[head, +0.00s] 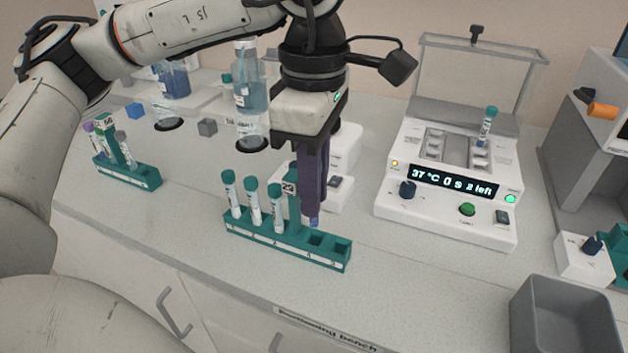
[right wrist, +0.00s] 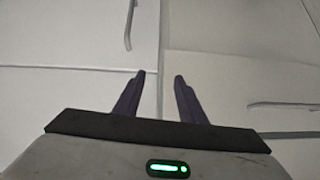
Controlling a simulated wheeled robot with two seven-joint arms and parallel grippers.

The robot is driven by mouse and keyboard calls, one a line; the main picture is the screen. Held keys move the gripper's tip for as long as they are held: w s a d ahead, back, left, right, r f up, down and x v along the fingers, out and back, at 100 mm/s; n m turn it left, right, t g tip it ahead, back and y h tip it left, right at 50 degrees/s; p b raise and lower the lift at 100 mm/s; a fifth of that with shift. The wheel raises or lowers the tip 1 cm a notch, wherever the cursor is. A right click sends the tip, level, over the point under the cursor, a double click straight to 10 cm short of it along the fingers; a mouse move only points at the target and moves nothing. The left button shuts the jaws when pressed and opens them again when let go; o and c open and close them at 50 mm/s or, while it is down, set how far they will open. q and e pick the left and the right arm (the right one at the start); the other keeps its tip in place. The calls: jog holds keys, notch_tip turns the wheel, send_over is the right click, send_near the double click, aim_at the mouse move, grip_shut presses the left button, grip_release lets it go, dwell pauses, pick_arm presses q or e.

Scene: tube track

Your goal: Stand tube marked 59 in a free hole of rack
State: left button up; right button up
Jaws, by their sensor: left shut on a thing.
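The teal rack (head: 335,262) stands on the bench in the middle of the head view. Several teal-capped tubes (head: 254,202) stand in its left holes, and a teal post carries a small tag (head: 289,188) that seems to read 29. Two holes at its right end look empty. My left gripper (head: 312,205) is above the right part of the rack, pointing down and shut on a tube (head: 314,222). Only the tube's lower end shows; its marking is hidden, and I cannot tell if it touches the rack. My right gripper (right wrist: 159,82) is open and empty, facing pale drawer fronts.
A second teal rack (head: 130,175) with tubes stands at left. A white heater device (head: 450,190) with a lit display and one tube is at right. A grey bin (head: 562,312) sits at lower right. Bottles (head: 250,100) stand behind my left gripper.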

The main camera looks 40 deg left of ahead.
aim_at(314, 226)
pick_arm(q)
jog(key=shift+f, duration=0.6)
jog(key=shift+f+b, duration=0.1)
jog(key=shift+b, duration=0.3)
jog(key=shift+f, duration=0.1)
jog(key=shift+f+b, duration=0.25)
jog(key=shift+b, duration=0.25)
jog(key=shift+f, duration=0.1)
dwell(0.5)
jog(key=shift+f+b, duration=0.5)
jog(key=shift+b, duration=0.15)
jog(key=shift+f, duration=0.2)
